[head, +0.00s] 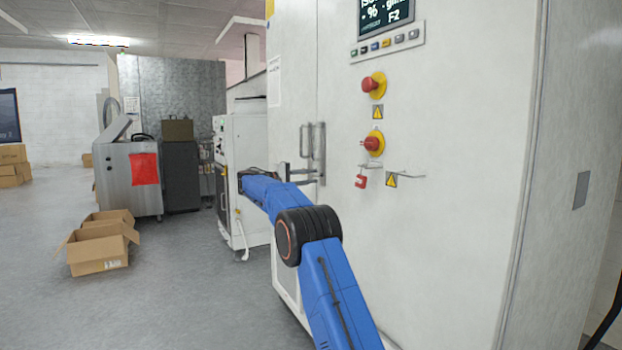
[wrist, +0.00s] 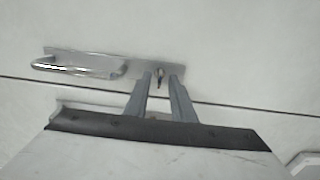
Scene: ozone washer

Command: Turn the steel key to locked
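The steel key (wrist: 159,76) is a small dark upright shape at the right end of a shiny metal lock plate (wrist: 138,66) in the wrist view. My gripper (wrist: 162,76) has its two grey fingers apart, with the tips on either side of the key. A gap seems to show between the key and each finger; contact cannot be told. The key is too small to make out in the head view, where my blue arm reaches toward the handle of the white cabinet (head: 430,240).
A shiny bar handle (wrist: 80,69) sits left of the key in the wrist view. Open cardboard boxes (head: 98,260) lie on the floor at left.

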